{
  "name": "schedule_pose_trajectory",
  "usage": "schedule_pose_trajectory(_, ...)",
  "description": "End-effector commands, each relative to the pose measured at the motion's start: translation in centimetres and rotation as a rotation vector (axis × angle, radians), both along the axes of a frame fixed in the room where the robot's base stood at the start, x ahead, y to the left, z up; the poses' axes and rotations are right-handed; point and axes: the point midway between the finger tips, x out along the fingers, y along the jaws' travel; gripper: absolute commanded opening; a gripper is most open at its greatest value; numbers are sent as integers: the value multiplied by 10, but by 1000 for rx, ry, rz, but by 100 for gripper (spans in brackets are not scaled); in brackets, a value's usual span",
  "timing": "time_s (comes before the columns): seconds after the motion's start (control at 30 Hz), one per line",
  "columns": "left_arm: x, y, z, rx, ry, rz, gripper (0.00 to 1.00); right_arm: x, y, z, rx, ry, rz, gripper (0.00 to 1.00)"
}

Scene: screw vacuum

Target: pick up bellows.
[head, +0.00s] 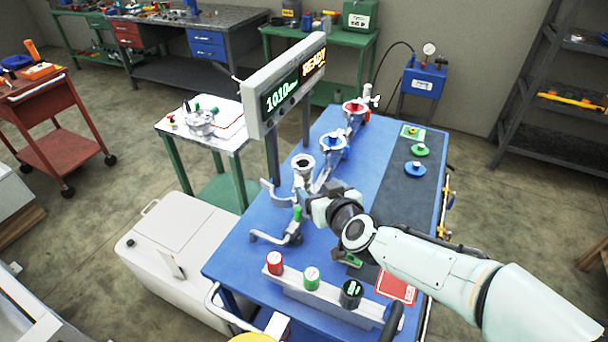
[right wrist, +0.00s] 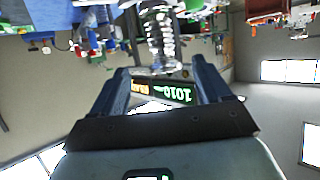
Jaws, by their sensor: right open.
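The bellows, a silver ribbed metal tube, shows in the right wrist view (right wrist: 160,40), just past the fingertips and about midway between them. In the head view a silver upright piece with a round open top, which appears to be the bellows (head: 303,169), stands on the blue table (head: 240,262). My right gripper (head: 308,205) is close in front of it; its fingers are small and partly hidden there. In the right wrist view my right gripper (right wrist: 161,70) is open, with nothing between its fingers. My left gripper is not in view.
Blue (head: 333,145) and red (head: 355,110) round fittings stand behind the bellows. A display (head: 285,85) reading READY is at the back left of the table. A green-knobbed metal part (head: 290,232) is at left. Red, green and black knobs (head: 312,280) line the front.

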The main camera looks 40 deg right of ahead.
Motion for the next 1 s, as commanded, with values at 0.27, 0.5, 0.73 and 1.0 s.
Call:
schedule_pose_trajectory(0.27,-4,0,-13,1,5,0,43,44,-13,-21,2,3,2,77)
schedule_pose_trajectory(0.5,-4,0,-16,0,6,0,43,61,-18,-26,0,2,0,77)
schedule_pose_trajectory(0.73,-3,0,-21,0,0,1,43,92,-26,-37,0,2,1,77)
schedule_pose_trajectory(1.0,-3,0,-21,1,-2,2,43,99,-29,-38,-1,0,0,77)
